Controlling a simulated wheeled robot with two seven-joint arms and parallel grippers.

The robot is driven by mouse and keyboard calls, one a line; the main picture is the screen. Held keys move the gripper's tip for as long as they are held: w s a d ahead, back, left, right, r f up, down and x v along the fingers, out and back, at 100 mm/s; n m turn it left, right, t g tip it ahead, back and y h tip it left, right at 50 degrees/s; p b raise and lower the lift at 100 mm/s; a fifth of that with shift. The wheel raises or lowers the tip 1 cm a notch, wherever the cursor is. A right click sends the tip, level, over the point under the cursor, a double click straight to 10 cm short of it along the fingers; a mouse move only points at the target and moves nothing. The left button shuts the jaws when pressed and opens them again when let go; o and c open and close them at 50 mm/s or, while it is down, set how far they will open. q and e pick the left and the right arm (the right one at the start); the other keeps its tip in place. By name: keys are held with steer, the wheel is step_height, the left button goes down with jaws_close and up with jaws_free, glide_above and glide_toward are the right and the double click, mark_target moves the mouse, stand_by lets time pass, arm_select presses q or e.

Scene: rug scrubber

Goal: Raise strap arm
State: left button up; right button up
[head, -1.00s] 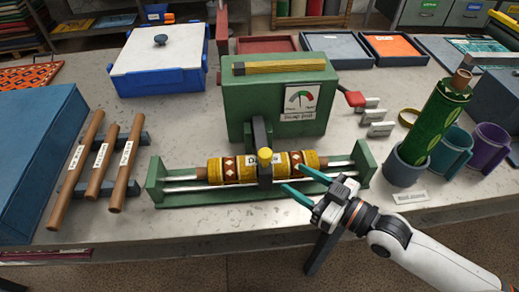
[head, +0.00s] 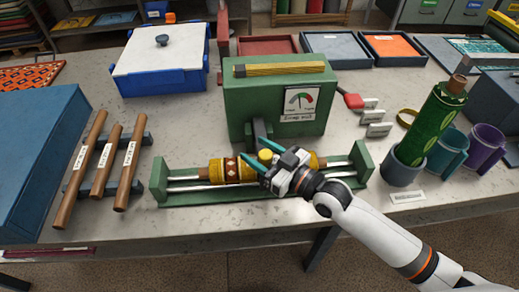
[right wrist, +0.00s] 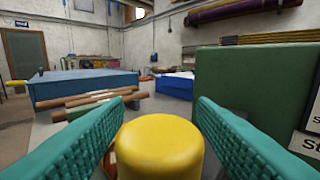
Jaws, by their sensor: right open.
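The strap arm (head: 260,129) is a dark bar running from the green machine box (head: 278,105) down over a yellow patterned rug roll (head: 231,170). The roll lies in a green cradle with metal rails (head: 158,183). The arm's yellow knob (head: 265,156) is partly hidden by my right gripper (head: 257,156). In the right wrist view, the knob (right wrist: 160,148) stands between the two teal fingers of my right gripper (right wrist: 160,125). The fingers are open, with one on each side of the knob, and no clear grip shows. My left gripper is not in view.
Three labelled brown rolls (head: 105,160) lie on a rack at left, beside a blue box (head: 35,155). A green roll (head: 434,125) stands in a grey cup at right.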

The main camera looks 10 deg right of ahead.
mark_target(257, 145)
jaws_close()
steer(key=shift+w+r+p, duration=0.15)
steer(key=shift+r+p, duration=0.15)
steer(key=shift+p, duration=0.1)
steer(key=r+p, duration=0.1)
steer(key=w+r+m+g+p, duration=0.1)
steer(key=p, duration=0.1)
steer(key=w+r+h+p, duration=0.1)
steer(key=p, duration=0.1)
steer(key=w+r+m+g+p, duration=0.1)
steer(key=p, duration=0.1)
steer(key=w+r+m+g+h+p, duration=0.1)
steer(key=w, duration=0.1)
steer(key=shift+r+p, duration=0.15)
steer(key=shift+p, duration=0.25)
steer(key=shift+w+r+g, duration=0.15)
steer(key=shift+w+g, duration=0.15)
steer(key=shift+w, duration=0.4)
steer(key=shift+w+r, duration=0.35)
steer(key=shift+w, duration=0.25)
